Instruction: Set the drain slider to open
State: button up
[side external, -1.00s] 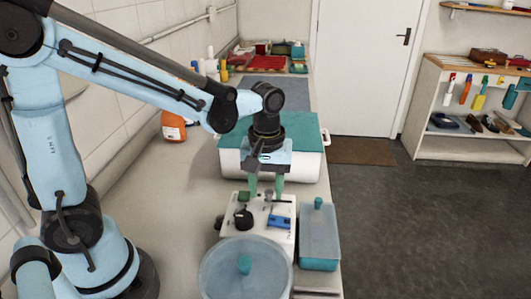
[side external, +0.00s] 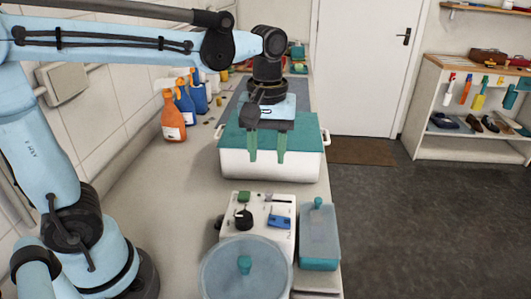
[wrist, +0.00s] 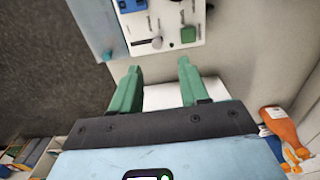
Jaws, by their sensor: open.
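A white control panel (side external: 265,233) stands on the counter, with a small slider along its far edge. In the wrist view the slider's grey knob (wrist: 156,42) sits at the end of its slot nearer the green button (wrist: 188,35). I cannot read any open or closed label. My gripper (side external: 266,157) points down with its two green fingers apart and empty. It is raised above and beyond the panel, in front of the teal-lidded white box. In the wrist view the fingertips (wrist: 160,68) are clear of the slider.
The panel also carries a black knob (side external: 243,219) and a blue switch (side external: 279,222). A round clear-lidded container (side external: 245,275) stands in front, and a teal box (side external: 319,238) stands to the right. The white box (side external: 270,163) is behind. Spray bottles (side external: 172,115) line the wall.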

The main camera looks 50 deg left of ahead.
jog(key=shift+r, duration=1.45)
jog(key=s+a+f+m+t, duration=0.1)
jog(key=m+t, duration=0.1)
jog(key=s+a+f+m+t, duration=0.1)
jog(key=f+m, duration=0.1)
jog(key=s+a+f+m+t, duration=0.1)
jog(key=f+m+t, duration=0.1)
jog(key=m, duration=0.1)
jog(key=shift+s+f+t, duration=0.1)
jog(key=shift+s+t, duration=0.2)
jog(key=shift+s, duration=0.05)
jog(key=shift+s+a+f+m+t, duration=0.15)
jog(key=shift+f+m+t, duration=0.25)
jog(key=shift+m, duration=0.1)
jog(key=shift+s+a+f+m+t, duration=0.1)
jog(key=shift+s+f+m+t, duration=0.05)
jog(key=shift+f+m+t, duration=0.3)
